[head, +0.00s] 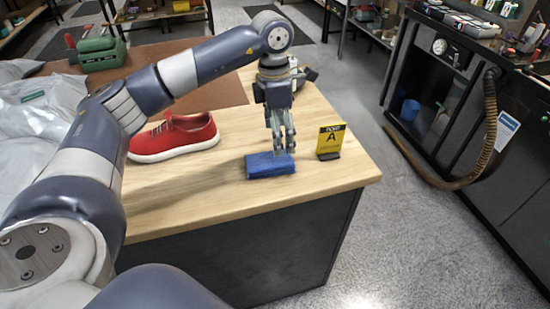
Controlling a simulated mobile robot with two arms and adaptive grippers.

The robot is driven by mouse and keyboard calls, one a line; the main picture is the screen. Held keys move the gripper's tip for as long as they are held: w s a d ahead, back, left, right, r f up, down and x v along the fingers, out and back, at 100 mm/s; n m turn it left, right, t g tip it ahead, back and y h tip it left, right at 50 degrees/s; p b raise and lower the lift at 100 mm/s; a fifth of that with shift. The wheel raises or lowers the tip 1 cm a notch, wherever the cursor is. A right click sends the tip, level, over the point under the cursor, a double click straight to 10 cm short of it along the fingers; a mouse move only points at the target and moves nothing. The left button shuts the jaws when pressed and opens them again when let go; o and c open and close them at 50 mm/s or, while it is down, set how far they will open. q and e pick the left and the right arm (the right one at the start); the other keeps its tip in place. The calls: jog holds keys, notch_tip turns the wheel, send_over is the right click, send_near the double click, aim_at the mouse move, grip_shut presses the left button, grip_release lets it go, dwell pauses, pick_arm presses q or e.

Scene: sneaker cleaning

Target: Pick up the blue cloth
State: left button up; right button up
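The blue cloth (262,166) lies folded as a flat block on the wooden table top near its front edge. My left gripper (284,151) points down right over the right part of the cloth. Its two fingertips show a gap between them and are at or just above the cloth's upper side; I cannot tell whether they touch it. The cloth looks flat on the table. My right gripper is out of view.
A yellow sign (331,140) marked A stands close to the right of the cloth. A red sneaker (175,138) sits to the left on the table (215,195). Grey plastic bags (35,110) lie far left. A hose (488,130) hangs on the dark cabinet at right.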

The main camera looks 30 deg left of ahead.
pick_arm(q)
jog(key=shift+s+a+r+y, duration=0.1)
jog(key=shift+a+y, duration=0.3)
jog(key=shift+a, duration=0.85)
jog(key=p, duration=0.1)
send_over(270, 159)
notch_tip(270, 159, down, 5)
jog(key=shift+r, duration=0.2)
jog(key=shift+f+p, duration=0.35)
jog(key=shift+f, duration=0.25)
notch_tip(270, 159, down, 4)
jog(key=shift+r+p, duration=0.2)
jog(key=shift+p, duration=0.4)
jog(key=shift+f, duration=0.35)
jog(key=c, duration=1.1)
